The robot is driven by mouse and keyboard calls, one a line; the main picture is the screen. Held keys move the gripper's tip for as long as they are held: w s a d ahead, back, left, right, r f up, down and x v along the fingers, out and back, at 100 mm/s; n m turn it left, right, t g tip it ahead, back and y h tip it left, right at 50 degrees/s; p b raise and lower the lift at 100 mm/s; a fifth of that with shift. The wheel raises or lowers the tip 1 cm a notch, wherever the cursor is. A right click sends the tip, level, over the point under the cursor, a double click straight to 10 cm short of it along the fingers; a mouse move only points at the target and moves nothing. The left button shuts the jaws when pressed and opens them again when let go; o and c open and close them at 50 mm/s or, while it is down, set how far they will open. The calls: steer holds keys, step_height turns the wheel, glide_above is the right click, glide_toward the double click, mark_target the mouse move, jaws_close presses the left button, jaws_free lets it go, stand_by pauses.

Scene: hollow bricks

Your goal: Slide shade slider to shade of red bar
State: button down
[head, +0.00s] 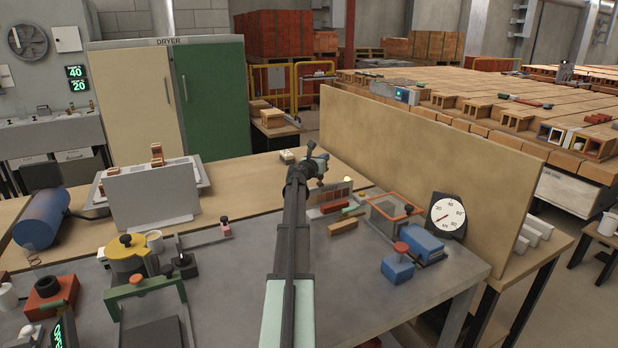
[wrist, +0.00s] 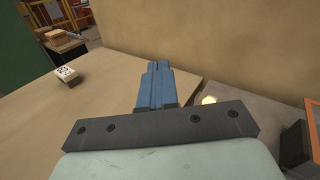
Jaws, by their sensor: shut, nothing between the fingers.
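My gripper (head: 313,155) is shut and empty, raised over the back of the workbench near the tan upright board. In the wrist view its blue fingers (wrist: 157,85) are together, with nothing between them. In the head view a small upright panel with shaded stripes (head: 338,194) stands to the right of my arm, nearer the camera than the gripper. A red bar (head: 334,207) lies in front of this panel. My arm hides the panel's left side. I cannot clearly make out the slider or its position. The panel and red bar do not show in the wrist view.
The tan board (head: 430,165) rises behind the bench's right side. An orange-rimmed box (head: 372,213), a dial gauge (head: 446,215) and blue blocks (head: 424,245) stand to the right. A tan brick (head: 343,227) lies in front of the red bar. A small lamp glows in the wrist view (wrist: 209,100).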

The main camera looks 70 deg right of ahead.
steer(key=w+a+f+m+g+y, duration=0.2)
steer(key=w+a+m+g+y, duration=0.75)
steer(key=w+a, duration=0.5)
steer(key=shift+m+g+h, duration=0.25)
steer(key=shift+m+h, duration=0.3)
steer(key=x, duration=1.3)
steer(key=shift+s, duration=0.25)
steer(key=shift+a, duration=0.1)
steer(key=s+d, duration=0.5)
steer(key=shift+s+d, duration=0.2)
steer(key=shift+d, duration=0.05)
steer(key=shift+a, duration=0.1)
steer(key=v, duration=1.4)
